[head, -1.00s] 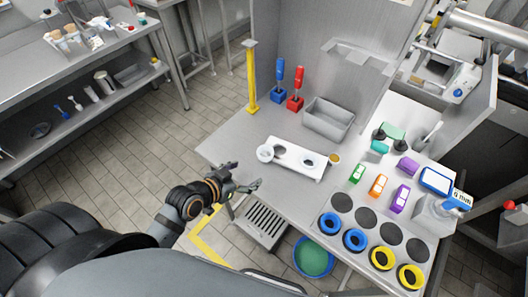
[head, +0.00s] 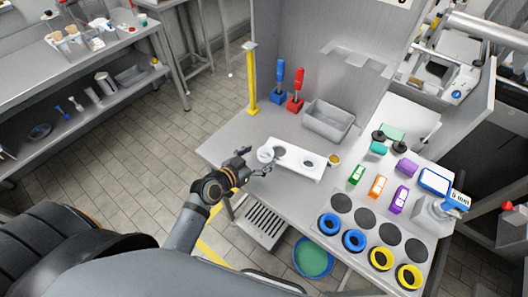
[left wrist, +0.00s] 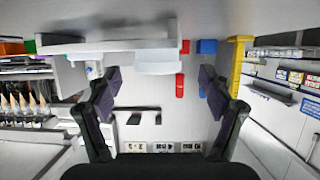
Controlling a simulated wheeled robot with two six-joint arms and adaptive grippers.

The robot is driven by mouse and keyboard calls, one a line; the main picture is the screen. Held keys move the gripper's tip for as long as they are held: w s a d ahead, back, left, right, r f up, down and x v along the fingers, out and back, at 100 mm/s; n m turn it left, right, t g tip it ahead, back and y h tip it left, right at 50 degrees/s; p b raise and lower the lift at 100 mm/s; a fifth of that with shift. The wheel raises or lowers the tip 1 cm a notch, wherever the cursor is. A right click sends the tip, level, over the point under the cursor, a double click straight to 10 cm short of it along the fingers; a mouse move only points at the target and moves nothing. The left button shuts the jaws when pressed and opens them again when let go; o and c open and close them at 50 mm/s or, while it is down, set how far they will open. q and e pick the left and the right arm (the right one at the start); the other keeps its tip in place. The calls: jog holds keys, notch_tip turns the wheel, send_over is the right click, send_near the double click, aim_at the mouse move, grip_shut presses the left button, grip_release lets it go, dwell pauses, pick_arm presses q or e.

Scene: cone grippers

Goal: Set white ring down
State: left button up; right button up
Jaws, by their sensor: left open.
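The white ring (head: 265,154) stands at the left end of a white block with dark round holes (head: 312,176), near the left edge of the steel table. I cannot tell whether the ring touches the block. My left gripper (head: 257,168) is open, just in front of the ring and to its left, apart from it. In the left wrist view, which looks upside down, the open fingers (left wrist: 160,78) spread wide with nothing between the tips. A white, ring-like piece (left wrist: 158,63) shows beyond them, in line with the gap. My right gripper is not in view.
A red-handled tool (head: 296,92), a blue-handled tool (head: 279,84) and a yellow post (head: 252,85) stand behind. A grey bin (head: 328,119) sits at the back. Coloured blocks and blue and yellow rings lie to the right. Bare table (head: 228,143) lies left of the ring.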

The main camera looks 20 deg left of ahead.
aim_at(264, 156)
pick_arm(q)
jog(key=x, duration=0.3)
jog(key=shift+w+r, duration=0.1)
jog(key=shift+r, duration=0.15)
jog(key=shift+w+d+f, duration=0.1)
jog(key=shift+w+f, duration=0.2)
jog(key=shift+s+r, duration=0.1)
jog(key=shift+s, duration=0.05)
jog(key=c, duration=1)
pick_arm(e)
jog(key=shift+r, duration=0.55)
